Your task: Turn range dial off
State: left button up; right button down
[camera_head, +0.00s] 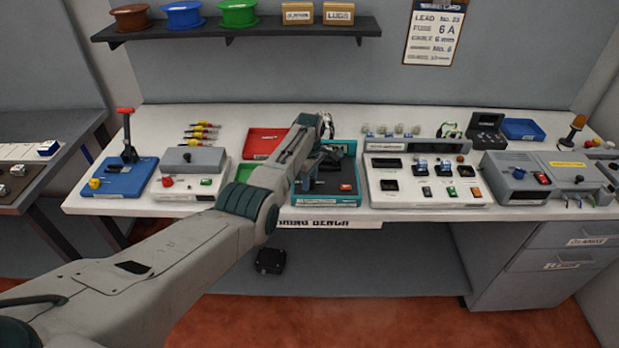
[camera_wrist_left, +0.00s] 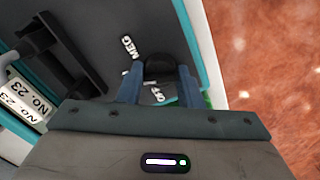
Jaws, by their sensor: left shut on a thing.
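The range dial (camera_wrist_left: 158,68) is a round black knob on the dark panel of a teal-edged tester (camera_head: 348,155). In the left wrist view my left gripper (camera_wrist_left: 159,76) has its two blue-grey fingers on either side of the dial, shut on it. A white label MEG (camera_wrist_left: 130,47) lies up and left of the dial, and a label OFF (camera_wrist_left: 158,95) shows just below it, between the fingers. The dial's pointer cannot be made out. In the head view my left gripper (camera_head: 312,165) is over the tester, and the dial cannot be clearly seen. My right gripper is not in view.
A black handle (camera_wrist_left: 68,52) and a tag marked NO 23 (camera_wrist_left: 22,100) are left of the dial. A red tray (camera_head: 264,142) lies behind my arm. A white switch panel (camera_head: 423,178) stands right of the tester. The bench front edge is close to the dial.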

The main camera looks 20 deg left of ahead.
pick_arm(q)
jog(key=n, duration=0.3)
jog(key=shift+r+n, duration=0.1)
jog(key=shift+n, duration=0.3)
jog(key=n, duration=0.3)
jog(key=shift+n+p, duration=0.3)
jog(key=shift+p, duration=0.05)
jog(key=n, duration=0.4)
jog(key=shift+w+n, duration=0.1)
jog(key=shift+n, duration=1.6)
jog(key=o, duration=1)
jog(key=shift+c, duration=0.2)
notch_tip(320, 180, up, 11)
jog(key=b, duration=0.1)
jog(key=shift+b, duration=0.4)
